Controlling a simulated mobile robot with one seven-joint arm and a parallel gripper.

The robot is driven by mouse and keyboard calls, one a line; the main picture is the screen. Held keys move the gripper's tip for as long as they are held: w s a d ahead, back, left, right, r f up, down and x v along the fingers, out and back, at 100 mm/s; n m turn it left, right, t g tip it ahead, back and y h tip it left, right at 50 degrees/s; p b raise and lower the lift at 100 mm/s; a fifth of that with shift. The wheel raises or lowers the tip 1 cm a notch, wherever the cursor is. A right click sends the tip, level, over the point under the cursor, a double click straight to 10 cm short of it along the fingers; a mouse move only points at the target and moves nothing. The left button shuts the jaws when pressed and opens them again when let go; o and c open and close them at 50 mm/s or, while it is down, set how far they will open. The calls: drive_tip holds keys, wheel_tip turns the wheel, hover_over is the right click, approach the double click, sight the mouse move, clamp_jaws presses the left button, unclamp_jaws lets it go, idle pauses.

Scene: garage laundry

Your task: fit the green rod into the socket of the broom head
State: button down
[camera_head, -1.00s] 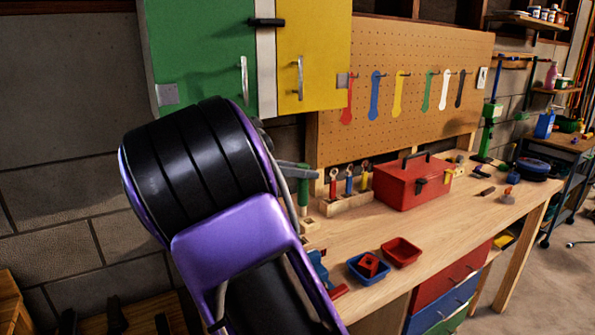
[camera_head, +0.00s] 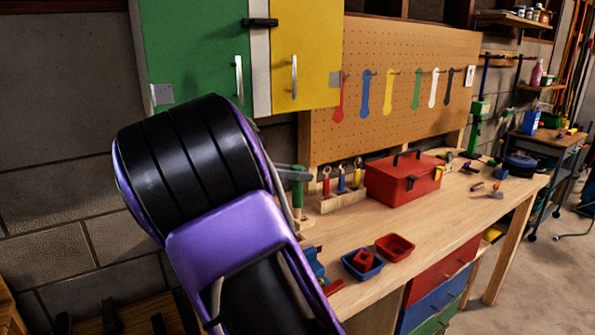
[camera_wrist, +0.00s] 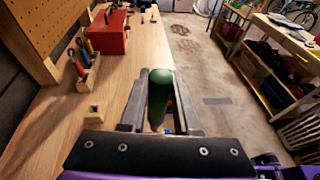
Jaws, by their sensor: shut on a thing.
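My gripper (camera_wrist: 159,84) is shut on the green rod (camera_wrist: 159,97), which stands roughly upright between the fingers above the workbench. In the head view the green rod (camera_head: 298,187) shows just right of my arm, with a grey finger beside it. A small pale wooden block with a hole (camera_wrist: 95,111) sits on the bench, left of the gripper and apart from the rod. I cannot tell whether this block is part of the broom head. No bristles are clearly visible, and the rod's lower end is largely hidden.
The wooden workbench (camera_head: 345,237) holds a red toolbox (camera_head: 403,180), a screwdriver rack (camera_head: 340,202), a red tray (camera_head: 395,247) and a blue tray (camera_head: 361,266). The pegboard (camera_head: 400,75) rises behind. Bare bench top lies between rack and trays.

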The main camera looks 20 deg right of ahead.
sight(297, 208)
drive_tip(key=shift+f+b, duration=1.1)
drive_tip(key=shift+f, duration=2.6)
drive_tip(key=shift+f, duration=0.45)
drive_tip(key=shift+f, duration=0.3)
drive_tip(key=c, duration=0.6)
unclamp_jaws()
drive_tip(key=shift+o, duration=0.2)
drive_tip(key=p+v, duration=0.1)
drive_tip(key=v, duration=1.6)
drive_tip(key=shift+a, duration=0.2)
